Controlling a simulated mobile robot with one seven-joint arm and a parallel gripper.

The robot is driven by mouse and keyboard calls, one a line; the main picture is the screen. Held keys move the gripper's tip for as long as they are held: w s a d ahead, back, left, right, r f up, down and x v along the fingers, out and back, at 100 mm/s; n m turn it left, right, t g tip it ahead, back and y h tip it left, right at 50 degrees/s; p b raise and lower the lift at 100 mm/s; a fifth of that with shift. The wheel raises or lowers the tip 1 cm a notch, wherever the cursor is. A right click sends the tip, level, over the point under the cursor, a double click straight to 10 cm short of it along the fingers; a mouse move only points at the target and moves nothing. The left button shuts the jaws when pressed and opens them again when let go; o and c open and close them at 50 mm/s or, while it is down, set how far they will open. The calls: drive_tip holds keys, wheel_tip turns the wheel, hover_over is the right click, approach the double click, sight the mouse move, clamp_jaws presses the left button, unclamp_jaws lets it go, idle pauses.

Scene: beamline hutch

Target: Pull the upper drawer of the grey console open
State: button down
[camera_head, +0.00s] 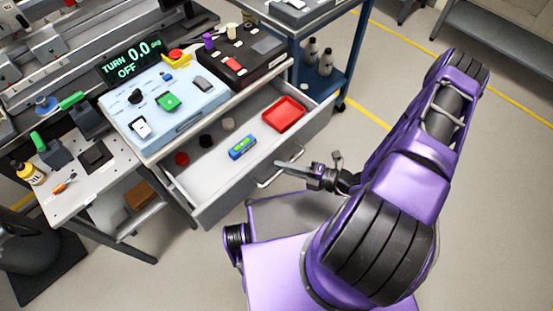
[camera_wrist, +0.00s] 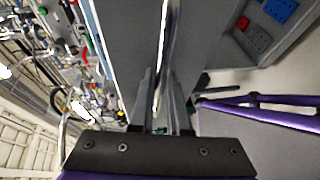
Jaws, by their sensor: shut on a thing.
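The grey console's upper drawer (camera_head: 215,178) stands pulled well out in the head view, its inside in plain sight. A bar handle (camera_head: 268,182) runs along its front. My gripper (camera_head: 292,168) is at this handle, its fingers reaching in from the right. In the wrist view, my gripper (camera_wrist: 162,105) has its two fingers on either side of a bright bar, the handle (camera_wrist: 161,70), and is shut on it. The exact finger contact is too small to tell in the head view.
The drawer holds a red tray (camera_head: 284,114), a blue-green block (camera_head: 242,147) and several small round pieces. A control panel (camera_head: 165,103) and a dark box (camera_head: 240,58) sit above. A blue cart (camera_head: 322,60) stands behind.

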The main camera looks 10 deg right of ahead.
drive_tip(key=shift+s+d, duration=0.15)
drive_tip(key=c, duration=0.9)
unclamp_jaws()
drive_tip(key=v, duration=1.7)
drive_tip(key=shift+s+d+b, duration=0.1)
drive_tip(key=shift+d+b, duration=0.1)
drive_tip(key=shift+b, duration=0.1)
